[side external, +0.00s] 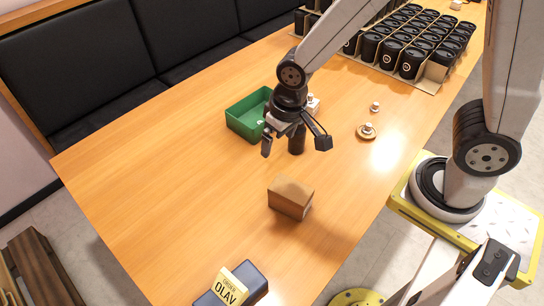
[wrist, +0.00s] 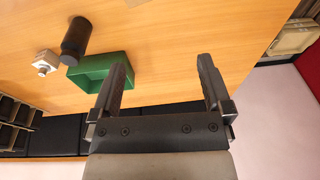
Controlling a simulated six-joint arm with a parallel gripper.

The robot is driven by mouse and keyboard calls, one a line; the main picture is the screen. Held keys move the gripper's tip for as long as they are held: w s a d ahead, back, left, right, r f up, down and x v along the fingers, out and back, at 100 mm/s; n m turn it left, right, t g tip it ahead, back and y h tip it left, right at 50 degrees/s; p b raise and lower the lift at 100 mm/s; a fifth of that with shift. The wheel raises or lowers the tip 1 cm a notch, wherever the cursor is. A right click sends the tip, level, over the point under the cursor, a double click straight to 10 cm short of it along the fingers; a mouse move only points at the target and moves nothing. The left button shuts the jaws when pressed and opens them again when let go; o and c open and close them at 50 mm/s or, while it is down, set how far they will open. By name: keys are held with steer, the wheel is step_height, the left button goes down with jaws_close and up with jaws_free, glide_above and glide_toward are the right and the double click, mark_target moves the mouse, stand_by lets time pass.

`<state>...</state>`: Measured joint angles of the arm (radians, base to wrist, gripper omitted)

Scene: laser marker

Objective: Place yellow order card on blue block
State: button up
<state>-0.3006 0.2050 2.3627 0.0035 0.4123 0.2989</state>
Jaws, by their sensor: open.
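The yellow order card (side external: 231,289), lettered "ORDER OLAV", is upright at the near end of the table in the side view. It overlaps the middle of the dark blue block (side external: 257,281), which shows on both sides of it. The card appears to stand on the block, but its lower edge is cut off by the frame. My gripper (side external: 295,144) is open and empty, above the table beside the green bin, well away from card and block. In the wrist view my gripper (wrist: 162,62) has its fingers wide apart with nothing between them. Card and block are not in that view.
A brown box (side external: 291,198) lies between my gripper and the block. A green bin (side external: 245,117), a black cup (wrist: 76,37) and a small white device (wrist: 45,62) are near my gripper. Several black cups (side external: 410,60) fill cardboard trays at the back. The table's left side is clear.

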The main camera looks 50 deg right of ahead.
steer(key=s+d+r, duration=0.1)
steer(key=s+d, duration=0.2)
steer(key=d, duration=0.7)
steer(key=shift+s+r+t+h, duration=0.3)
steer(key=shift+t, duration=0.1)
